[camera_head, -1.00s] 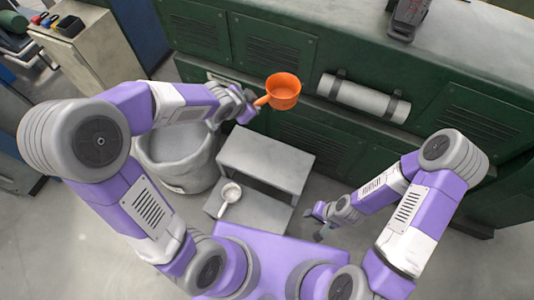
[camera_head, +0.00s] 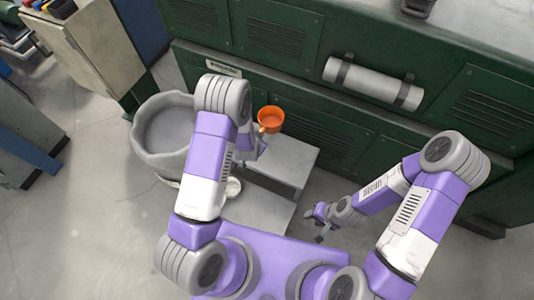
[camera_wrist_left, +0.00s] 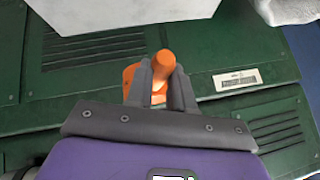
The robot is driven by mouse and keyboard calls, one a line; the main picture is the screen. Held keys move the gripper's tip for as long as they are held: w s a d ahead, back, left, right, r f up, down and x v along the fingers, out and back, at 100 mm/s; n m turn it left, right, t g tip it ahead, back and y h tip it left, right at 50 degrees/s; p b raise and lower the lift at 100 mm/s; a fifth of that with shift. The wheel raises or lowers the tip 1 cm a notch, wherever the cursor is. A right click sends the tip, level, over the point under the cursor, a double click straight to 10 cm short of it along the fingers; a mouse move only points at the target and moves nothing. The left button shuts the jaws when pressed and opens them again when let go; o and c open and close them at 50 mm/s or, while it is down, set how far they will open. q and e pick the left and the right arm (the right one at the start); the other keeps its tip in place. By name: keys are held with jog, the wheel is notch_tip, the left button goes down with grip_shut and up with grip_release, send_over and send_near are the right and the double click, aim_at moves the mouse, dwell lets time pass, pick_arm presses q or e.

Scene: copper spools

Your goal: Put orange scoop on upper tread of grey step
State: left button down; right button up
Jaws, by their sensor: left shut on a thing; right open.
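The orange scoop (camera_head: 270,119) is held up in the air near the far left part of the grey step's upper tread (camera_head: 292,157) in the head view. My left gripper (camera_head: 260,139) is shut on its handle; my left arm partly hides this grip. In the left wrist view the orange handle (camera_wrist_left: 163,62) sits between the fingers (camera_wrist_left: 160,85), with the green cabinet beyond. The grey step has a lower tread (camera_head: 262,210) nearer me. My right gripper (camera_head: 320,222) is open and empty, to the right of the step.
A white scoop (camera_head: 233,187) on the lower tread is partly hidden by my left arm. A grey bin (camera_head: 165,130) stands left of the step. Green cabinets (camera_head: 275,50) with a rolled grey cylinder (camera_head: 372,83) run behind. The visible upper tread is clear.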

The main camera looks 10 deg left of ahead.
pick_arm(q)
notch_tip(320, 180, down, 18)
jog(key=s+a+n+b, duration=0.1)
jog(key=s+a+b, duration=0.1)
jog(key=b, duration=0.2)
jog(key=shift+s+a+y, duration=0.15)
jog(key=shift+a+y, duration=0.2)
jog(key=shift+y, duration=0.05)
jog(key=shift+f+b, duration=0.1)
jog(key=shift+b, duration=0.25)
jog(key=c, duration=1.4)
grip_release()
jog(key=shift+f, duration=0.1)
jog(key=o, duration=0.4)
jog(key=shift+r, duration=0.2)
